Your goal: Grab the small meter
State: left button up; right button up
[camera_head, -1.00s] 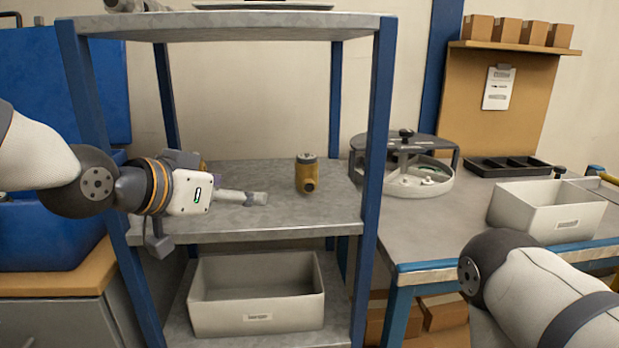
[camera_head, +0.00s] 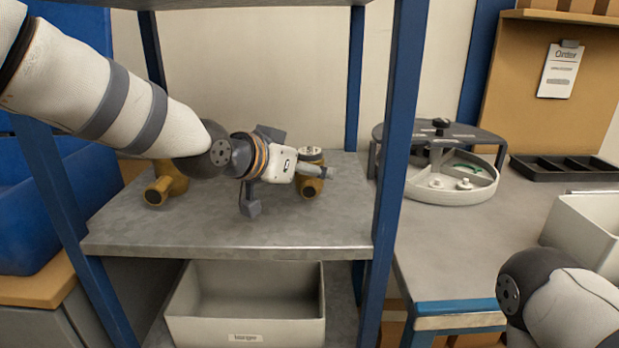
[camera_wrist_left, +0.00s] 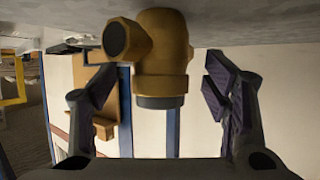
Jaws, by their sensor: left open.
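A brass-coloured meter (camera_head: 311,187) with a grey top stands upright on the middle shelf of the rack, partly hidden behind my left gripper (camera_head: 322,172). In the left wrist view, this meter (camera_wrist_left: 162,50) shows upside down between the two spread fingers of the gripper (camera_wrist_left: 160,80). Gaps show on both sides, so the fingers look apart from it. My left gripper is open. A second brass meter (camera_head: 160,190) stands at the left of the shelf, partly hidden by my left arm. My right gripper is out of view; only part of my right arm shows at the lower right.
The blue rack post (camera_head: 398,130) stands right of the meter. A bin (camera_head: 245,325) sits on the shelf below. On the workbench (camera_head: 440,255) are a round tray fixture (camera_head: 450,195) and a white bin (camera_head: 590,230). The front of the middle shelf (camera_head: 240,235) is clear.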

pick_arm(q)
jog(key=x, duration=0.2)
jog(key=shift+w+d+f, duration=0.1)
jog(key=shift+w+f, duration=0.05)
jog(key=shift+f, duration=0.05)
jog(key=shift+r, duration=0.15)
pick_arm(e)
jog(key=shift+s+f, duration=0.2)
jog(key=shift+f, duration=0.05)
pick_arm(q)
grip_shut()
jog(key=shift+r, duration=0.1)
